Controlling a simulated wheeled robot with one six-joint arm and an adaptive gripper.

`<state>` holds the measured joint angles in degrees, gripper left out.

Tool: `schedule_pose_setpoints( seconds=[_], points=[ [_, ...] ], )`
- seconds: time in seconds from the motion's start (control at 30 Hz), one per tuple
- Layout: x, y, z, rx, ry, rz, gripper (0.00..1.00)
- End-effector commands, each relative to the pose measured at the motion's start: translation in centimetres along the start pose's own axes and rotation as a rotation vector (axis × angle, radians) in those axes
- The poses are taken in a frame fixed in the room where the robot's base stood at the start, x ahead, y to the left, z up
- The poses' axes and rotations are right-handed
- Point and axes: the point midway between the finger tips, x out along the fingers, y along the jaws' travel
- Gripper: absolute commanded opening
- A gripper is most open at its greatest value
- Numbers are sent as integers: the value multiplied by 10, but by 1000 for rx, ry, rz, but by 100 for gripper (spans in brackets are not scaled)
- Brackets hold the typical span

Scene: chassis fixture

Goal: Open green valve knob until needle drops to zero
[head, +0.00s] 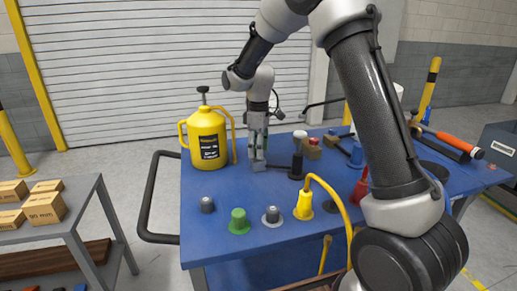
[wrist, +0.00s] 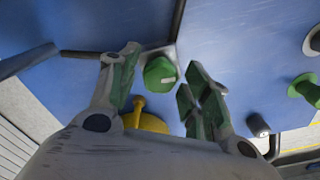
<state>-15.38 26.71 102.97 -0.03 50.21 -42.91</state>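A green knob with a white mark (wrist: 160,71) sits on a small grey base in the wrist view, between and beyond my fingertips. I cannot tell whether a finger touches it. My gripper (wrist: 161,72) is open, with a finger on each side of the knob. In the head view, my gripper (head: 257,158) points down over the blue table, right of the yellow jug, and hides this knob. Another green knob (head: 239,220) stands at the table's front edge; it also shows at the right of the wrist view (wrist: 308,90). No gauge or needle can be made out.
The yellow jug (head: 208,138) stands close left of my gripper. Grey knobs (head: 207,204) and a yellow plug with a cable (head: 304,206) line the front of the blue table (head: 215,255).

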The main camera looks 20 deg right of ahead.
Motion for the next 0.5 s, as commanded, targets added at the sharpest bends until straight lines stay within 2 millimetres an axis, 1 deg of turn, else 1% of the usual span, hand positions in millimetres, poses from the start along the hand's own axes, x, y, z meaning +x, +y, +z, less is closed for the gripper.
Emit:
schedule_pose_setpoints(
  seconds=[0.33, 0.43, 0.5],
  points=[
    [-2, 0, 0, 0, 0, -1, 54],
    [-12, 0, 0, 0, 1, 0, 54],
    [-24, 0, 0, 0, 1, 1, 54]
  ],
)
